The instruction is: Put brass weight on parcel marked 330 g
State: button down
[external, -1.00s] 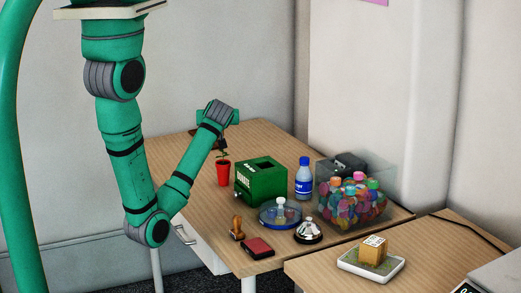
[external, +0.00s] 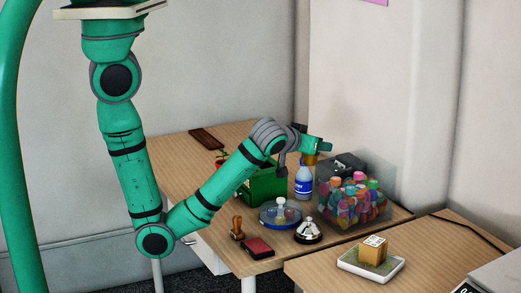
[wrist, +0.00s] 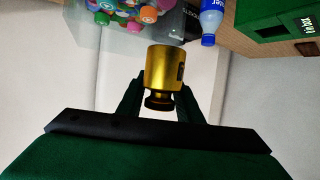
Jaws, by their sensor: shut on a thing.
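My gripper (wrist: 160,100) is shut on the brass weight (wrist: 164,68), a shiny gold cylinder with a narrower neck and knob. In the external view the gripper (external: 312,152) is raised above the blue-labelled bottle, and a small part of the brass weight (external: 310,159) shows beneath it. The parcel (external: 373,251) is a small tan box with a white label on top. It sits on a white tray-like scale (external: 360,271) on the right-hand table. The label's writing is too small to read.
Between gripper and parcel stand a clear bin (external: 382,205) of colourful bottles and a silver bell (external: 308,232). A blue-labelled bottle (external: 303,186), green box (external: 262,185), blue dish (external: 270,217), stamp (external: 237,229) and red pad (external: 257,248) are nearby.

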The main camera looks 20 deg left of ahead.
jog(key=s+d+r+m+g+h, duration=0.1)
jog(key=s+d+m+h, duration=0.15)
jog(key=s, duration=0.55)
jog(key=s+d+m+g+h, duration=0.1)
jog(key=s+d, duration=0.3)
jog(key=s, duration=0.4)
jog(key=s+d+r+m+g+h, duration=0.15)
jog(key=s+d, duration=0.25)
jog(key=s, duration=0.4)
jog(key=w+d+f, duration=0.2)
jog(key=d+f, duration=0.4)
jog(key=w+d+f, duration=0.2)
jog(key=d+f, duration=0.4)
jog(key=f, duration=0.1)
jog(key=shift+w+d+f, duration=0.15)
jog(key=shift+w+d, duration=0.15)
jog(key=shift+d, duration=0.05)
jog(key=shift+f, duration=0.1)
jog(key=c, duration=1.3)
grip_release()
jog(key=shift+f, duration=0.1)
jog(key=shift+o, duration=0.2)
